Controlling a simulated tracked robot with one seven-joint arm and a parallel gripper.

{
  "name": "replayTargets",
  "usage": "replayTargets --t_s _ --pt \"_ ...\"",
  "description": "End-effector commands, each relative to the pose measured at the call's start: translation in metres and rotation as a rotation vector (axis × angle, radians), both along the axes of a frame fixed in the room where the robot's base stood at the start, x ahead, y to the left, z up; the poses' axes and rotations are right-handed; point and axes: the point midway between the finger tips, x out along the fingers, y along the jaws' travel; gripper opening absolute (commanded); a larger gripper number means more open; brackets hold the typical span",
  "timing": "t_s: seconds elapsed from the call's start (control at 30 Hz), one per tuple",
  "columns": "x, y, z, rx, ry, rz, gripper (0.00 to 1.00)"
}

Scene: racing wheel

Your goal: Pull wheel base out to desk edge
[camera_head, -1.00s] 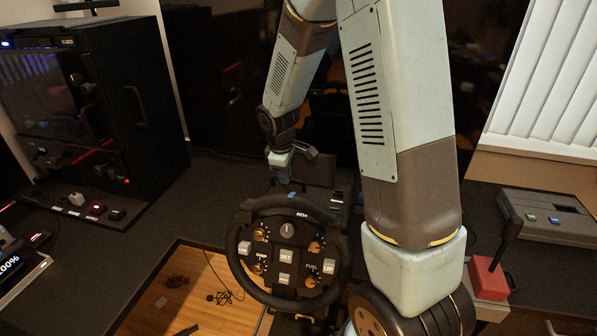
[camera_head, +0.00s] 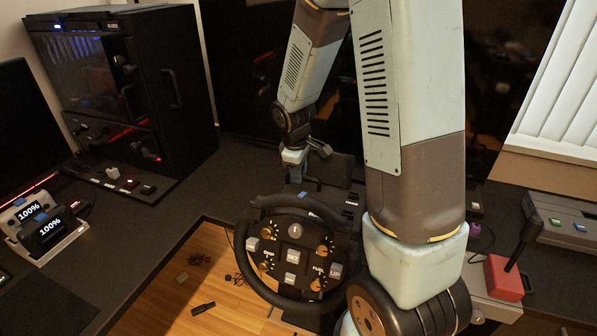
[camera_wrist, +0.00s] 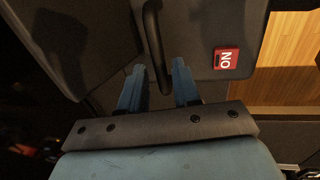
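The wheel base (camera_head: 345,178) is a dark box behind the black steering wheel (camera_head: 292,318), which has several knobs and grey buttons. The wheel hangs over the desk's cut-out, above the wooden floor. My gripper (camera_head: 299,180) reaches down at the back of the base. In the wrist view, the two blue fingers of my gripper (camera_wrist: 158,66) stand apart on either side of a black bar-shaped handle (camera_wrist: 153,35). Gaps show between the bar and the fingers. A red switch (camera_wrist: 227,59) sits on a dark surface to the right. The base's underside is hidden.
The dark desk (camera_head: 165,225) curves around the cut-out. A black computer tower (camera_head: 135,85) stands at the back left and a small device stand (camera_head: 45,230) at the left. A red block with a lever (camera_head: 503,278) and a grey box (camera_head: 565,220) are on the right.

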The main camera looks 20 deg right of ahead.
Motion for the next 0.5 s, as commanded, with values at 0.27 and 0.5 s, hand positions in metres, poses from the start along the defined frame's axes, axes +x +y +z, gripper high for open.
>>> replayTargets --t_s 0.27,0.5 --pt "0.000 0.001 0.000 0.001 0.000 0.000 0.40" --pt "-0.001 0.002 0.012 0.001 -0.002 0.000 0.40"
